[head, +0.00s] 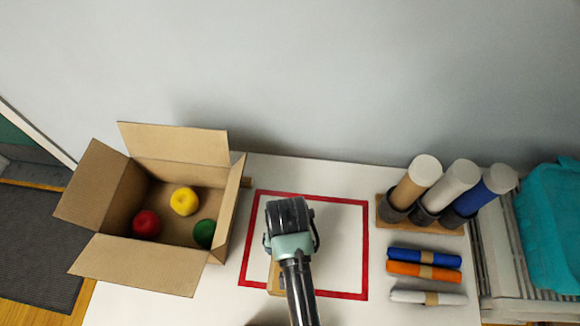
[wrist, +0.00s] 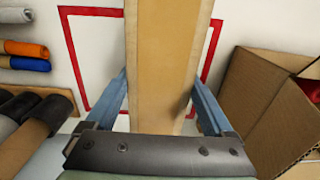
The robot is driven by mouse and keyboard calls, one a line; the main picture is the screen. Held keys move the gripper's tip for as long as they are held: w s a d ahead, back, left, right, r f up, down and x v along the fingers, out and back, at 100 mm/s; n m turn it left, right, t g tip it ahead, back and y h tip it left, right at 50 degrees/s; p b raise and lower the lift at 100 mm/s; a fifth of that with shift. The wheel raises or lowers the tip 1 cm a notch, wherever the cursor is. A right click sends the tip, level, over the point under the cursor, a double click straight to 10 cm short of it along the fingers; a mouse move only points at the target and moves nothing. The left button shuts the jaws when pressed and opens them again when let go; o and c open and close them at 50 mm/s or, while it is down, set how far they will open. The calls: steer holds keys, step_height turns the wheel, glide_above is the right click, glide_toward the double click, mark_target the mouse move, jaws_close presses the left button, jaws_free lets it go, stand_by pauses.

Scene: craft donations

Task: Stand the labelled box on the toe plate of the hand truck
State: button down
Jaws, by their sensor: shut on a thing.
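My gripper (head: 290,240) is over the white table, inside a red square outline (head: 256,225). It is shut on a tan cardboard box (wrist: 165,60), which stands between its two blue fingers in the wrist view. In the head view only a small tan edge of this box (head: 273,279) shows beside my gripper; the rest is hidden under it. No label can be seen on the visible faces. I cannot tell whether the box touches the table. The hand truck and its toe plate are not recognisable in either view.
An open carton (head: 140,263) with red, yellow and green balls stands left of the outline. At right are a rack (head: 452,231) of upright tubes and blue (head: 405,254), orange (head: 405,269) and white rolls (head: 405,296). A teal item (head: 550,230) lies far right. A wall is behind.

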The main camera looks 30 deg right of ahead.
steer(key=shift+f, duration=2.7)
steer(key=shift+f, duration=0.15)
jaws_free()
step_height(320, 180, up, 12)
steer(key=shift+r, duration=0.15)
